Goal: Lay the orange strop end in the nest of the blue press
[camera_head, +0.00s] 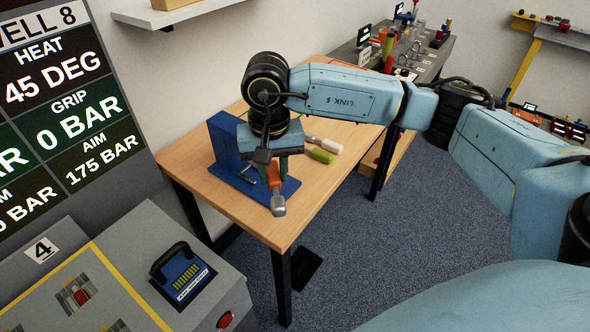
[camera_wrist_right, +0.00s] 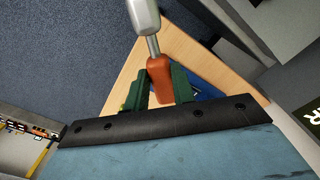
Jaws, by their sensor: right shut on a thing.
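The orange strop end (camera_head: 274,177) has an orange sleeve and a grey metal tip pointing down and toward the camera. My right gripper (camera_head: 273,160) is shut on the orange sleeve. In the right wrist view the sleeve (camera_wrist_right: 158,78) sits between the green fingers, with the grey tip reaching beyond. The blue press (camera_head: 227,150) stands on the wooden table, with an upright back and a flat base. The strop end appears over the front part of that base; I cannot tell whether it touches. My arm and gripper hide the nest. My left gripper is not in view.
The wooden table's (camera_head: 262,230) front part is clear. A grey console (camera_head: 222,290) with a blue-faced device (camera_head: 184,276) stands at lower left. A display panel (camera_head: 60,110) rises at left.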

